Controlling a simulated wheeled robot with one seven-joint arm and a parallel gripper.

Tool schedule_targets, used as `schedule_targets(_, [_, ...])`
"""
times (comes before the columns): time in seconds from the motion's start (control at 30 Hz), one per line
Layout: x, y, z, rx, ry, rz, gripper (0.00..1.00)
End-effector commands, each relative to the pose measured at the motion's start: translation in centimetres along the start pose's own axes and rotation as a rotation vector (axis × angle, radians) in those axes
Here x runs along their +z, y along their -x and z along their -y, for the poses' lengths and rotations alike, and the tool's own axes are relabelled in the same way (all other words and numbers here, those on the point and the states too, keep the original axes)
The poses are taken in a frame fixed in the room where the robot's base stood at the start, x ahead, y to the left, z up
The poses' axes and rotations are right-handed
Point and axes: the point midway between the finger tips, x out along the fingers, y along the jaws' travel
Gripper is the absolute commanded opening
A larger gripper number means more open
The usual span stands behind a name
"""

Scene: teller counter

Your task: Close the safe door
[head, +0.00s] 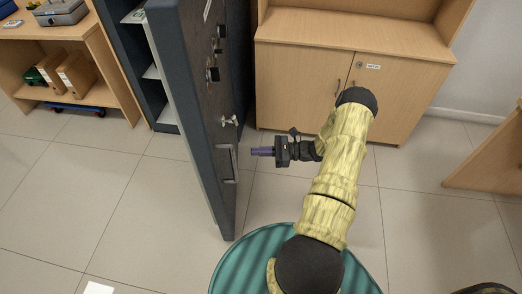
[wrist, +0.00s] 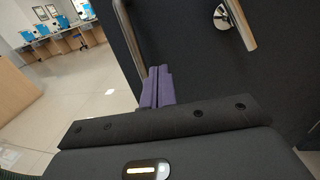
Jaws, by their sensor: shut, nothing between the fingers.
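The safe door (head: 207,120) stands open, swung out from the dark safe body (head: 133,50), whose inner shelves show at its left. The door's face carries a pull handle (head: 228,163), a small knob (head: 229,121) and locks. My gripper (head: 256,152) is shut and empty, its purple fingers pointing left at the door face at about handle height, apart from it by a small gap in the head view. In the wrist view the shut fingers (wrist: 157,86) are beside a metal handle bar (wrist: 128,45), in front of the dark door (wrist: 190,65). Contact cannot be told.
A wooden cabinet (head: 350,75) stands behind my arm. A wooden shelf (head: 75,75) with binders and a cash box is at the left. Tiled floor (head: 130,205) is clear left of the door. A wooden desk edge (head: 490,155) is at the right.

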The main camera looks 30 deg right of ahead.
Motion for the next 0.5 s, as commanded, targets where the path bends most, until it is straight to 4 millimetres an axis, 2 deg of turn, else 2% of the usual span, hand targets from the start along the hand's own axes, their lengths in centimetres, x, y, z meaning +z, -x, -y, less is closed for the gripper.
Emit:
schedule_targets(0.1, [0.1, -2.3, -0.1, 0.004, -0.001, 0.000, 0.00])
schedule_targets(0.5, [0.1, -9.1, -0.1, 0.005, 0.000, -0.002, 0.00])
